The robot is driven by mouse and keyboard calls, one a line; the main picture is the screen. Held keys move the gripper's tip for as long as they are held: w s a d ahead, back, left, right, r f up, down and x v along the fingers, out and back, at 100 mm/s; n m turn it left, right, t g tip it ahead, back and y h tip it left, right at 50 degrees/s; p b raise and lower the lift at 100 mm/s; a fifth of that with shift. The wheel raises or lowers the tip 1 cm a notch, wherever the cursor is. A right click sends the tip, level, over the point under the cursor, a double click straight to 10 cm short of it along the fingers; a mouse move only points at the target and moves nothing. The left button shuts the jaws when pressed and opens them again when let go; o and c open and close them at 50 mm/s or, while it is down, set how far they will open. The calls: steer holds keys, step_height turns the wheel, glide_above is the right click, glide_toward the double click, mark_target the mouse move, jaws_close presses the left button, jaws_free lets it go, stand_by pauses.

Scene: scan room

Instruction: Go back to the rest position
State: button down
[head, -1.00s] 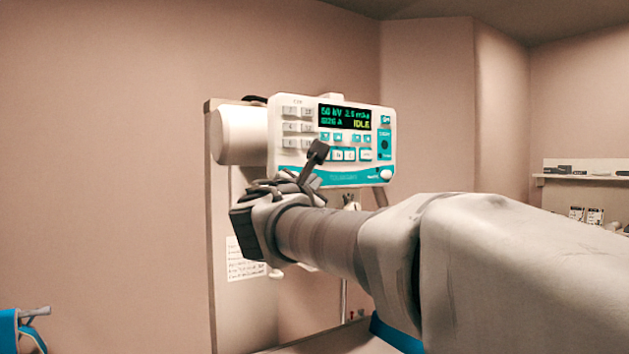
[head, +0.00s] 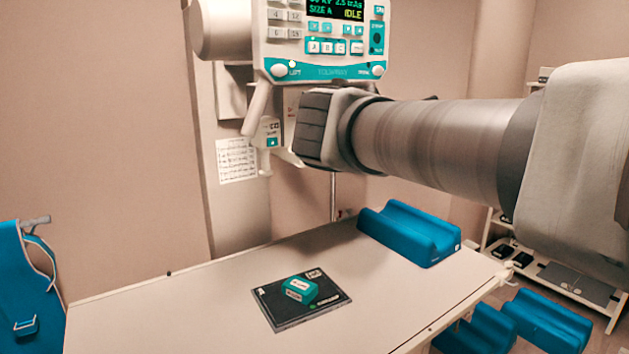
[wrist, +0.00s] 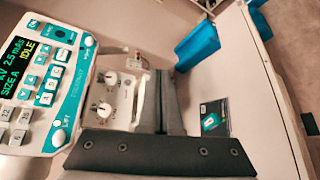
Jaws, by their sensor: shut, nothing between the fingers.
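My gripper (wrist: 163,78) shows in the wrist view as two dark fingers side by side, shut with nothing held. In the head view my arm reaches in from the right. I cannot tell the exact gap between gripper and console.
Below the arm is a pale table (head: 190,305) with a dark plate (head: 275,315), a teal box (head: 299,289) on it and a blue cradle (head: 410,232). Blue supports (head: 545,322) and a shelf (head: 585,285) stand right. A blue apron (head: 25,285) hangs left.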

steer(key=s+d+f+m+g, duration=0.3)
steer(key=s+d+f+m, duration=0.2)
steer(key=s+f, duration=0.15)
steer(key=s+a+f+m+g+y, duration=0.2)
steer(key=s+f+m+g+y, duration=0.2)
steer(key=s+f+m, duration=0.8)
steer(key=s+f+y, duration=0.2)
steer(key=s+f, duration=0.2)
steer(key=s, duration=0.1)
steer(key=shift+f+g+y, duration=0.3)
steer(key=shift+f+g, duration=0.05)
steer(key=shift+g, duration=0.05)
